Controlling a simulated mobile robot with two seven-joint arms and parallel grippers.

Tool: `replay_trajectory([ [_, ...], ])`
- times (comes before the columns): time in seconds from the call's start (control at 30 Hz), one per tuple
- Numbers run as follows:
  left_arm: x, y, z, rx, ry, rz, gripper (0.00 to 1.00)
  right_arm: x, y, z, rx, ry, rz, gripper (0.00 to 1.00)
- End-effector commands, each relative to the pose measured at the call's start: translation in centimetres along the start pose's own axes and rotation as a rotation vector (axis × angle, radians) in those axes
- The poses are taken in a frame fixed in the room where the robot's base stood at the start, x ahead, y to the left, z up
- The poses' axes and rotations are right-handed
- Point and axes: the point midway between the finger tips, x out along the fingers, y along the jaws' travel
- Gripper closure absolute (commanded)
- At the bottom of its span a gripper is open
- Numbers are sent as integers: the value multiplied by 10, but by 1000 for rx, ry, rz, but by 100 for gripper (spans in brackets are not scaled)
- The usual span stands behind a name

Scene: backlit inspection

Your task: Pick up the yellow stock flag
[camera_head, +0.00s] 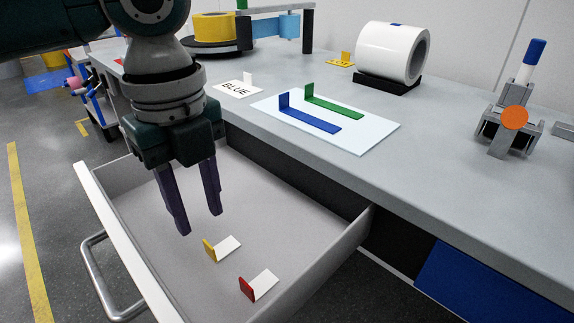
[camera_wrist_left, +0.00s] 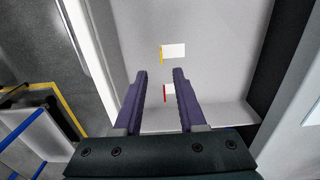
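The yellow stock flag (camera_head: 210,250) stands in the open drawer (camera_head: 322,255), its yellow upright tab on the left end of a white base. In the left wrist view the yellow stock flag (camera_wrist_left: 173,51) lies beyond the fingertips. A similar red flag (camera_head: 247,288) is close by in the drawer, and it also shows in the left wrist view (camera_wrist_left: 168,93), between the fingers. My left gripper (camera_head: 202,224) is open and empty, with its fingers pointing down above the drawer floor, apart from both flags. My right gripper is not in view.
The drawer walls rise around the flags.

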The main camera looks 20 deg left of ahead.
Motion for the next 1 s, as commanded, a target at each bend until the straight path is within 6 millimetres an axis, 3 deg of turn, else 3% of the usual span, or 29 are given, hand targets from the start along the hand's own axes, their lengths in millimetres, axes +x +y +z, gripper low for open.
replay_trajectory([
  [0.03,12,0,0,-1,1,3,60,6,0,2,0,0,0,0],
  [0.4,63,-2,5,-1,1,1,60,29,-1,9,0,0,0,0],
  [0.73,70,-2,6,0,-1,-1,60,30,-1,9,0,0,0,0],
  [1.0,70,-2,6,-1,-1,-1,88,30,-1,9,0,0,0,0],
])
